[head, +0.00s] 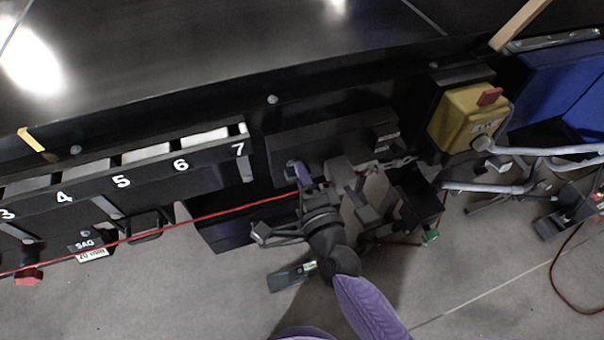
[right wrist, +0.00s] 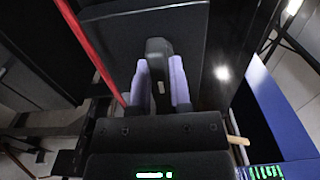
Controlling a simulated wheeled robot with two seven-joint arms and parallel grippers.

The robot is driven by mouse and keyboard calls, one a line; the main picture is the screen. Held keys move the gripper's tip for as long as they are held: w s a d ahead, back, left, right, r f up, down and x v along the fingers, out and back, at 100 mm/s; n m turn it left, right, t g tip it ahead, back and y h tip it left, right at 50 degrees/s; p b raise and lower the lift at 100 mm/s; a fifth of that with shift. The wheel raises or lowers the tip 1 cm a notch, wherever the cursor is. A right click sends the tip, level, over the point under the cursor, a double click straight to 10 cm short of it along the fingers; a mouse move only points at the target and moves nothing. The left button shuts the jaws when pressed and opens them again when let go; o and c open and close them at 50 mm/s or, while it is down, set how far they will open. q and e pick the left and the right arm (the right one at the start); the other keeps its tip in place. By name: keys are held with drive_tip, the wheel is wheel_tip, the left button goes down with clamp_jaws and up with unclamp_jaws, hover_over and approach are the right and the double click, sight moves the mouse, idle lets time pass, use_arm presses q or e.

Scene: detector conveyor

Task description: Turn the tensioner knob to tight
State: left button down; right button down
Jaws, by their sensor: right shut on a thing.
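My right gripper (head: 302,174) reaches up from the bottom of the head view to the front of a dark box (head: 318,137) under the black belt. In the right wrist view its two lavender fingers (right wrist: 160,72) are shut on the tensioner knob (right wrist: 157,52), a dark upright bar on the face of the dark box (right wrist: 118,38). The fingers lie on either side of the bar. In the head view the gripper mostly hides the knob, and I cannot read its setting. My left gripper is not in view.
A red cord (head: 215,211) runs from the left to near the gripper. Numbered bins (head: 130,178) line the left. A yellow box (head: 458,122) with a red switch (head: 489,96) and grey cables (head: 545,151) is at the right. Floor (head: 185,300) is clear at lower left.

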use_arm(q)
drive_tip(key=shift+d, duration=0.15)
use_arm(e)
drive_tip(key=c, duration=0.6)
unclamp_jaws()
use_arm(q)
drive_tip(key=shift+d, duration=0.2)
use_arm(e)
drive_tip(key=shift+o, duration=0.2)
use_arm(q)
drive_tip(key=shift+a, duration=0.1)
use_arm(e)
drive_tip(key=v, duration=1)
